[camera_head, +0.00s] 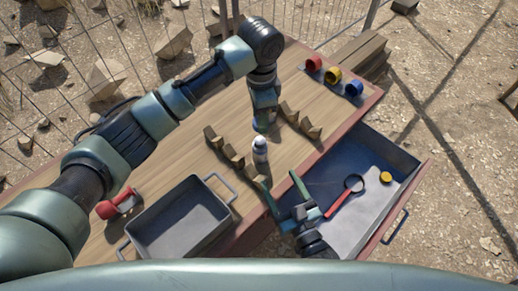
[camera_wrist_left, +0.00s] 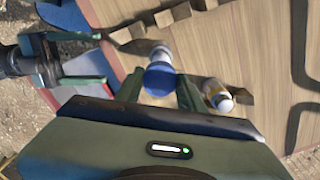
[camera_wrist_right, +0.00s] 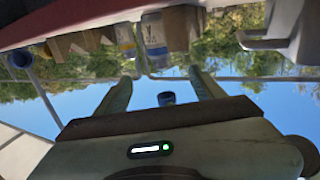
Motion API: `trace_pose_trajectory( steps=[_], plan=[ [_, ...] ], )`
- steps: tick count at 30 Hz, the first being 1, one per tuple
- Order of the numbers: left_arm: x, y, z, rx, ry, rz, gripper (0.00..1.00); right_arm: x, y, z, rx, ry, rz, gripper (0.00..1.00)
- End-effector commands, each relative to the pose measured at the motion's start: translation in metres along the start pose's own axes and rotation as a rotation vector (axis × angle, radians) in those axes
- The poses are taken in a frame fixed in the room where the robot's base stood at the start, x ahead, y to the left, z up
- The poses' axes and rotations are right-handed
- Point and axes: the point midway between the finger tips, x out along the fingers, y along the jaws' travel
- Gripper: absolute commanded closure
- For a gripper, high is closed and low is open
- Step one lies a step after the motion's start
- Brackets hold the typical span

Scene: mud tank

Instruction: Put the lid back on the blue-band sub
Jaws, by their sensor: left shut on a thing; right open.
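My left gripper (camera_head: 263,124) points down over the table's middle. In the left wrist view its fingers (camera_wrist_left: 159,90) are shut on a round blue lid (camera_wrist_left: 158,79). A pale bottle (camera_wrist_left: 160,51) shows just beyond the lid; I cannot tell whether they touch. Another white bottle (camera_wrist_left: 217,96) with a yellow band stands to the right; a white-topped bottle (camera_head: 260,150) shows in the head view. My right gripper (camera_head: 283,194) is open and empty by the table's front edge. The right wrist view shows a bottle with blue marking (camera_wrist_right: 155,40) beyond its fingers (camera_wrist_right: 160,78).
An open drawer (camera_head: 402,157) juts from the table, holding a red-handled magnifier (camera_head: 345,196) and a yellow disc (camera_head: 385,176). A grey tray (camera_head: 176,248) sits at front left. Wooden blocks (camera_head: 230,155) flank the bottles. Red, yellow and blue cups (camera_head: 354,88) stand at the back right.

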Motion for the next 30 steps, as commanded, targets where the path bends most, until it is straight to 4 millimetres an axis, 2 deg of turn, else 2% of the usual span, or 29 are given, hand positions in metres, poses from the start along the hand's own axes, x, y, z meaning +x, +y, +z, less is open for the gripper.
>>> trace_pose_trajectory(
  steps=[5,8,21,25,30],
  plan=[
    [0.0,0.0,0.0,0.0,0.0,0.0,0.98,0.003,0.0,0.0,0.0,0.001,0.0,0.31],
    [0.0,0.0,0.0,0.0,0.0,0.0,0.98,0.013,0.0,-0.001,0.001,0.003,0.001,0.31],
    [0.0,0.0,0.0,0.0,0.0,0.0,0.98,0.092,0.0,-0.001,0.0,0.003,0.001,0.31],
    [0.0,0.0,0.0,0.0,0.0,0.0,0.98,0.108,0.0,-0.001,0.0,0.002,0.0,0.31],
    [0.0,0.0,0.0,0.0,0.0,0.0,0.98,0.119,0.0,0.0,0.0,0.001,0.0,0.31]
  ],
)
